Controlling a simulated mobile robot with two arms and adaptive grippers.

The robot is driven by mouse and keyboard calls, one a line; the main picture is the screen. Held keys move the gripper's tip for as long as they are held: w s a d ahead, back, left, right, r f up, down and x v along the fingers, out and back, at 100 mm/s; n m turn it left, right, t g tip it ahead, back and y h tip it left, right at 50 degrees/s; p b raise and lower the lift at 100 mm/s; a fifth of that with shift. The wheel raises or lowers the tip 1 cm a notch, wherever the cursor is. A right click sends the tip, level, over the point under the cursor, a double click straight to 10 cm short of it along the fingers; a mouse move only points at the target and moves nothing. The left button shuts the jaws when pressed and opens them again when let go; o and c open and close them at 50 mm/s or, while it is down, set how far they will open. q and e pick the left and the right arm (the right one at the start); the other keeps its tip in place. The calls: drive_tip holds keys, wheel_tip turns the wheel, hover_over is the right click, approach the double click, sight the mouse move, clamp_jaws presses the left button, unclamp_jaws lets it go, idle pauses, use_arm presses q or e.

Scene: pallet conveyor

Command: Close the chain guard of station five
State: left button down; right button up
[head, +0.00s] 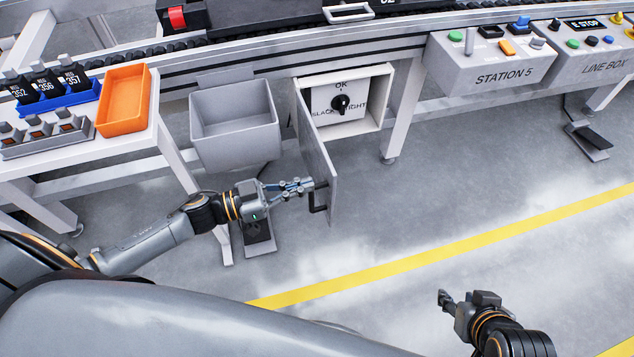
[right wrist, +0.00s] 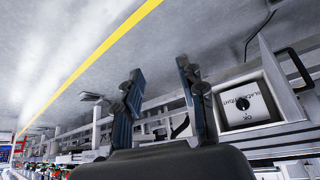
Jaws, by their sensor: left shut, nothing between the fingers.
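The chain guard (head: 318,165) is a grey hinged panel standing swung open from the left side of a white box (head: 384,110) under the conveyor. A black handle (head: 317,207) is on its lower outer part. Inside the box is a black knob (head: 340,103) on a plate marked "OK", "SLACK" and "TIGHT", also seen in the right wrist view (right wrist: 241,104). My left gripper (head: 308,187) is shut and empty, its tips at the guard near the handle; contact is unclear. My right gripper (right wrist: 160,73) is open and empty, in front of the conveyor, away from the guard.
A grey bin (head: 235,140) hangs left of the guard, above my left forearm. The Station 5 control box (head: 490,65) and line box (head: 590,55) are at the right. White legs (head: 402,110) support the conveyor. The floor with the yellow line (head: 450,245) is open.

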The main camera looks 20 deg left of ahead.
sight(330, 178)
use_arm(q)
drive_tip(key=shift+x, duration=1.8)
use_arm(e)
drive_tip(key=shift+w+a+r+t+y, duration=0.1)
drive_tip(key=shift+w+a+r+t, duration=0.2)
drive_tip(key=shift+w, duration=0.25)
drive_tip(key=shift+w+a+r+t+y, duration=0.1)
drive_tip(key=shift+w+r+t, duration=0.2)
drive_tip(key=shift+w, duration=0.25)
drive_tip(key=shift+w+a+r+t+y, duration=0.1)
drive_tip(key=shift+w+a+r+t, duration=0.1)
drive_tip(key=shift+w+t, duration=0.3)
